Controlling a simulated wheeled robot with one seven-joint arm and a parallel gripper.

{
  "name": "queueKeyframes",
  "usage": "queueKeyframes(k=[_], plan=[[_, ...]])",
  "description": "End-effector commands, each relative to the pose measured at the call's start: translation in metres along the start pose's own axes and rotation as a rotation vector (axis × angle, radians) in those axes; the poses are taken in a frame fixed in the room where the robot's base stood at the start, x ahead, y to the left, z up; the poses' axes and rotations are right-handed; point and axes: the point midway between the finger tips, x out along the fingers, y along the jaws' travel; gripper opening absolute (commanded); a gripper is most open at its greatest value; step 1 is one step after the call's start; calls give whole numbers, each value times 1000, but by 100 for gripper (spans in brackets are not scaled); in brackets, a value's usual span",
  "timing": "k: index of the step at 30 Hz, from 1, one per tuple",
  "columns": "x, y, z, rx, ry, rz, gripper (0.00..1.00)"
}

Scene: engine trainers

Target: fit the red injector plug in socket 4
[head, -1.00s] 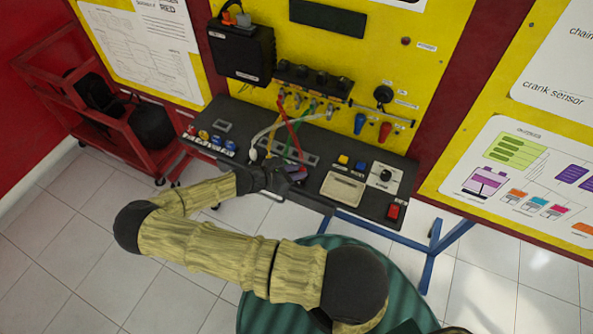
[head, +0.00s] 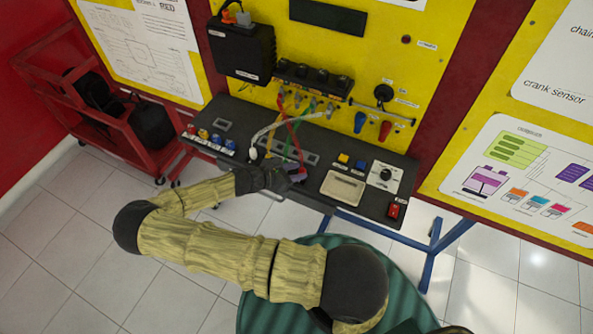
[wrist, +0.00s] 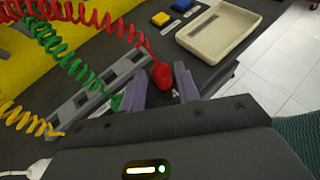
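The red injector plug (wrist: 161,75) stands between the two purple fingers of my gripper (wrist: 160,88) in the wrist view, with its coiled red cable rising to the upper left. In the head view my gripper (head: 296,176) is over the front of the dark desk, just in front of the grey socket strip (head: 312,159). The strip also shows in the wrist view (wrist: 85,99), left of and behind the plug. Socket numbers are not legible, so I cannot tell which is socket 4.
A green plug (wrist: 117,101) with a coiled cable is close beside the left finger. Yellow and white cables (head: 266,136) hang nearby. A beige tray (head: 343,187) and blue and yellow buttons lie to the right. The yellow panel rises behind the desk.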

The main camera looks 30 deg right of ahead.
Motion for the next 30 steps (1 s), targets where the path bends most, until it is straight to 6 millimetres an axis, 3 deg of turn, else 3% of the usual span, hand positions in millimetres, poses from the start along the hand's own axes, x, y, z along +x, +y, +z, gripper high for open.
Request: queueKeyframes(k=[19, 30], plan=[[-42, 0, 9, 0, 1, 2, 32], [-45, 0, 8, 0, 0, 0, 32]])
